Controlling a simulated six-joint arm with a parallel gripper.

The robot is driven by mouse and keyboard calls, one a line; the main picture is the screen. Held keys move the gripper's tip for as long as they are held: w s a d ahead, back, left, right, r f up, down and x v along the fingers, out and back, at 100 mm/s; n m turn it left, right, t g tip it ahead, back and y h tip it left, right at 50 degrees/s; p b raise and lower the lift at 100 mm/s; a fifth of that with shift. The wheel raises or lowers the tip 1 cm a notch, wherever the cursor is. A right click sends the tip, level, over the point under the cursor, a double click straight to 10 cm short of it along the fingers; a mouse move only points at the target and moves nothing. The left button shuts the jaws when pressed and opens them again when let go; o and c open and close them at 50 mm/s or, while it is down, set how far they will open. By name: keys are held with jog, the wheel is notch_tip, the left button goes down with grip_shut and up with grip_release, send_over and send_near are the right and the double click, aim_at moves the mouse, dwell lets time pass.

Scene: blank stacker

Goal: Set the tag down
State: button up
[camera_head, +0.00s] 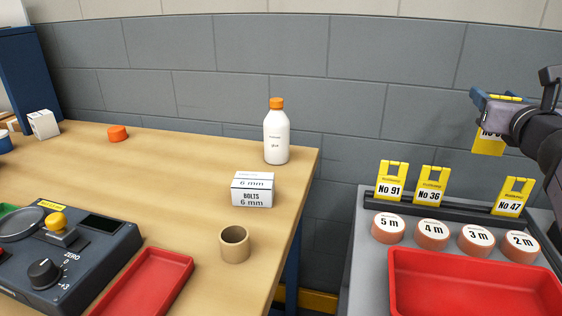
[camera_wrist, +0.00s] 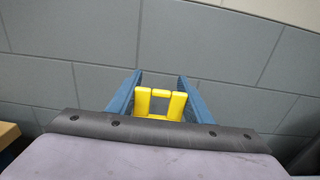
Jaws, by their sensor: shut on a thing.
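A yellow tag (camera_head: 487,142) hangs from my gripper (camera_head: 497,97) at the upper right, in front of the grey wall. Its label is partly hidden by my arm, so I cannot read its number. In the wrist view my gripper (camera_wrist: 158,88) has its blue fingers on both sides of the yellow tag handle (camera_wrist: 160,103). Three more yellow tags, No 91 (camera_head: 389,184), No 36 (camera_head: 430,188) and No 47 (camera_head: 511,197), stand in a dark rail (camera_head: 455,211) below. The held tag is above the gap between No 36 and No 47.
Several round labelled pieces, among them 4 m (camera_head: 432,234), sit in front of the rail. A red tray (camera_head: 470,262) is nearer. The wooden table at left carries a bottle (camera_head: 276,138), a bolts box (camera_head: 252,189) and a tan ring (camera_head: 234,247).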

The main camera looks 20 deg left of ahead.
notch_tip(320, 180, up, 13)
jog(key=w+a+r+n+g+y+p, duration=0.15)
jog(key=a+n+y+p, duration=0.35)
jog(key=a, duration=1.4)
jog(key=w+a+n+g+y+p, duration=0.3)
jog(key=a+y+p, duration=0.4)
jog(key=a, duration=1.2)
jog(key=s+a+n+g+y+p, duration=0.2)
jog(key=s+a+p, duration=0.15)
jog(key=a, duration=0.55)
jog(key=s+a+n+g+y+p, duration=0.15)
jog(key=s+a, duration=0.25)
jog(key=a, duration=0.5)
jog(key=s+a+f+n+g+y+p, duration=0.1)
jog(key=s+a+n+g+p, duration=0.3)
jog(key=s+a, duration=0.75)
notch_tip(320, 180, down, 22)
jog(key=w+a+m+p, duration=0.1)
jog(key=a+m, duration=0.1)
jog(key=shift+w+a+r+t, duration=0.15)
jog(key=shift+w+r+t, duration=0.1)
jog(key=shift+t, duration=0.15)
jog(key=shift+f+b, duration=0.25)
jog(key=shift+b, duration=0.05)
jog(key=o, duration=1)
jog(key=shift+r, duration=0.1)
